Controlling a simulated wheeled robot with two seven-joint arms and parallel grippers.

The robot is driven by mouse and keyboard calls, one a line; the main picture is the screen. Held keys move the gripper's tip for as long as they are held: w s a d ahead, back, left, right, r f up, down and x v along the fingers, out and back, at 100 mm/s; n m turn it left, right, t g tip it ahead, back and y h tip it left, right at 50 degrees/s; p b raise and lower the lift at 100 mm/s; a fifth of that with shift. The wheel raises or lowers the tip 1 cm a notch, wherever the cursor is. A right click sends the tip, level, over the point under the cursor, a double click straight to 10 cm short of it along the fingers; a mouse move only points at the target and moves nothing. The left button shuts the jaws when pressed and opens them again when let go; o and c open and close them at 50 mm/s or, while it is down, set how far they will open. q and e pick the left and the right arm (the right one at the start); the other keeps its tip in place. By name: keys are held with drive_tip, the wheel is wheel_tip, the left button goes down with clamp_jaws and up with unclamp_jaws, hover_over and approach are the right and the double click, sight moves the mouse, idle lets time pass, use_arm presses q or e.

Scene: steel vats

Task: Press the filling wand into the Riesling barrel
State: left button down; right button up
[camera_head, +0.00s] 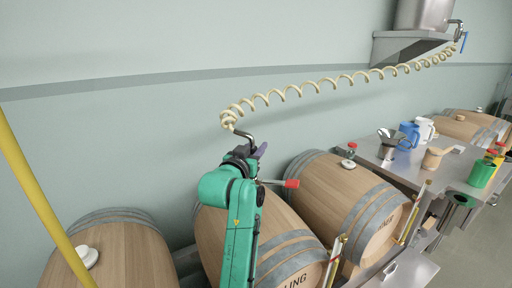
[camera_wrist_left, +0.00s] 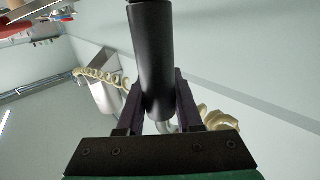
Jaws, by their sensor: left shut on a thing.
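My left gripper (camera_head: 252,152) is shut on the filling wand, above the middle barrel. The wand's black handle (camera_wrist_left: 152,65) stands between the fingers in the left wrist view. The wand's bent metal end (camera_head: 243,134) shows above the gripper in the head view, joined to a cream coiled hose (camera_head: 300,88). The Riesling barrel (camera_head: 288,232) is wooden with steel hoops; only "LING" of its label shows. My left arm covers part of this barrel. Its bung hole and the wand's lower end are hidden, so I cannot tell whether the wand is in it. My right gripper is not in view.
A barrel (camera_head: 125,262) with a white bung stands at left, another (camera_head: 345,200) at right. A yellow pole (camera_head: 35,190) crosses the left side. A steel table (camera_head: 385,165) holds jugs and cups. A red-tipped rod (camera_head: 290,183) sticks out beside my arm.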

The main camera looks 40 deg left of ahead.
use_arm(q)
drive_tip(key=shift+f+b, duration=0.9)
drive_tip(key=shift+f, duration=0.5)
drive_tip(key=shift+c, duration=2.4)
unclamp_jaws()
